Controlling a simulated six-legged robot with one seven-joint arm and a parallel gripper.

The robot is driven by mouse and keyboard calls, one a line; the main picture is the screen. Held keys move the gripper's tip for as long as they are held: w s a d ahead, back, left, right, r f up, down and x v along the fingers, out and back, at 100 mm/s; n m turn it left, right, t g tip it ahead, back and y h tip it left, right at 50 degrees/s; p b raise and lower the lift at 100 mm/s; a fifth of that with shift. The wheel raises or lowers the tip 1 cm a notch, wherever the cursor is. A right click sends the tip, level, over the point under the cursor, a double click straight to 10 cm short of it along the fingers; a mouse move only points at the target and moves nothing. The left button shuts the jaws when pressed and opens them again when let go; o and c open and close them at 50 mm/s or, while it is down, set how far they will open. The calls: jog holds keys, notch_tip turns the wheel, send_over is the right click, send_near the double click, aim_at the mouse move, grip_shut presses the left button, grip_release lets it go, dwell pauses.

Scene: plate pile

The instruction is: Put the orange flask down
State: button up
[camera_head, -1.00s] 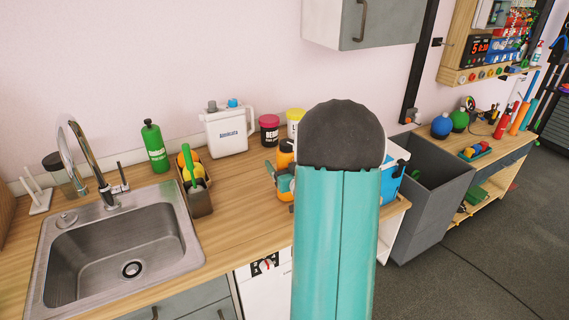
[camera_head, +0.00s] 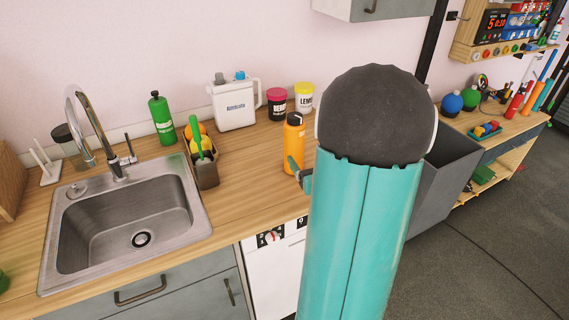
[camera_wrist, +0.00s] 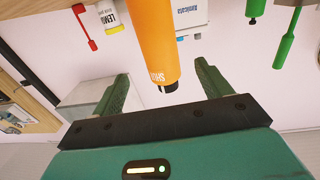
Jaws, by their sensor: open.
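The orange flask (camera_head: 294,146) with its black cap stands upright on the wooden counter (camera_head: 245,190), right of the sink. My gripper (camera_head: 305,180) shows only in part beside the flask's lower right, mostly hidden behind my arm. In the wrist view, which looks upside down, the flask (camera_wrist: 152,40) shows beyond the fingertips of my gripper (camera_wrist: 160,72). The two green fingers are spread wide, with nothing held between them. A gap shows between the fingers and the flask.
A white jug (camera_head: 235,105), a jar with a pink lid (camera_head: 277,105) and a yellow-lidded jar (camera_head: 303,99) stand behind the flask. A caddy (camera_head: 205,168) and green bottle (camera_head: 161,118) are left. The counter between caddy and flask is clear.

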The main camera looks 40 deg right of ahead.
jog(key=w+a+r+g, duration=0.3)
jog(key=w+a+r, duration=0.1)
jog(key=w+a, duration=0.15)
jog(key=s+a+r+n+g+y, duration=0.1)
jog(key=s+a+r+g+y, duration=0.1)
jog(key=a, duration=0.8)
jog(key=s+a+r+n+g+y, duration=0.1)
jog(key=s+a+r+g+y, duration=0.1)
jog(key=a, duration=0.8)
jog(key=shift+s+a+g, duration=0.35)
jog(key=shift+s+g, duration=0.05)
jog(key=shift+g, duration=0.1)
jog(key=shift+o, duration=0.4)
jog(key=s+a+n+g+y, duration=0.2)
jog(key=s+a, duration=0.6)
jog(key=a, duration=0.1)
jog(key=shift+s+a+r+g+y, duration=0.2)
jog(key=shift+s+r+g+y, duration=0.1)
jog(key=shift+s+r+g, duration=0.15)
jog(key=shift+s+a, duration=0.15)
